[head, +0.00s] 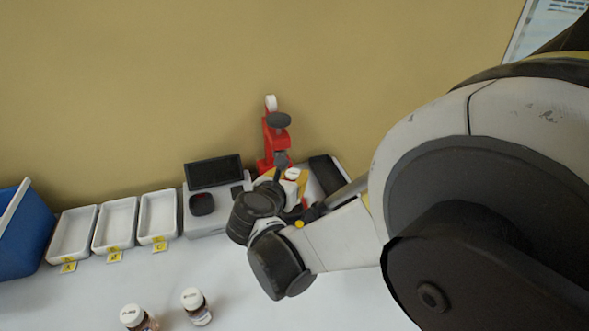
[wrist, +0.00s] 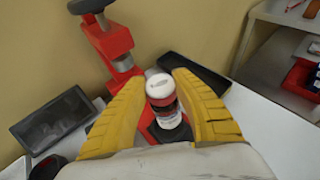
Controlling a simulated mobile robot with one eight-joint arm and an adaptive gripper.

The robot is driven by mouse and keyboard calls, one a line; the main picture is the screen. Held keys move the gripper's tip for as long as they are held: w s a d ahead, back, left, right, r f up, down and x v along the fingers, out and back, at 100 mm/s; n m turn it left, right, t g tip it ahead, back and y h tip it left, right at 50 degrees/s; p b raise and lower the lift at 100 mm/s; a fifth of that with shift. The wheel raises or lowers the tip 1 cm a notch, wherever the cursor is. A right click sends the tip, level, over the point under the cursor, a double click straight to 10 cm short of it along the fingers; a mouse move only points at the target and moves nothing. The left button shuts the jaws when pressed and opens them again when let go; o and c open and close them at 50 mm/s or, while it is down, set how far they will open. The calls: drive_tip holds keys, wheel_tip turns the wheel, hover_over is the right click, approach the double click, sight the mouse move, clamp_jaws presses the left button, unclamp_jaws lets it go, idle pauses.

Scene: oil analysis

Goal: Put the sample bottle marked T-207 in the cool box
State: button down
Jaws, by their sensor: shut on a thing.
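My gripper (wrist: 162,82) has its yellow fingers shut on a small sample bottle (wrist: 163,108) with a white cap, dark red contents and a white label. I cannot read its marking. The bottle is upright, in front of the red stand; I cannot tell whether its base touches anything. In the head view its white cap (head: 292,174) shows beside my gripper (head: 290,187), whose fingers are mostly hidden by the wrist. A blue box with a white handle (head: 22,232), seemingly the cool box, stands at the far left, cut off by the picture edge; its inside is hidden.
Two white-capped bottles (head: 135,317) (head: 196,305) stand at the table's front. Three white trays with yellow tags (head: 72,235) (head: 114,226) (head: 158,217) line the wall. A device with a dark screen (head: 214,172) and the red stand (head: 275,138) are near my gripper.

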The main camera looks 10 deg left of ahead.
drive_tip(key=s+d+r+p, duration=0.3)
drive_tip(key=s+d+r, duration=0.3)
drive_tip(key=d, duration=0.4)
drive_tip(key=w+d+m+h+b, duration=0.1)
drive_tip(key=w+d, duration=0.3)
drive_tip(key=d, duration=1.3)
drive_tip(key=shift+w+d+f+g+h, duration=0.2)
drive_tip(key=shift+d+f+g+h, duration=0.1)
drive_tip(key=shift+d+f, duration=0.1)
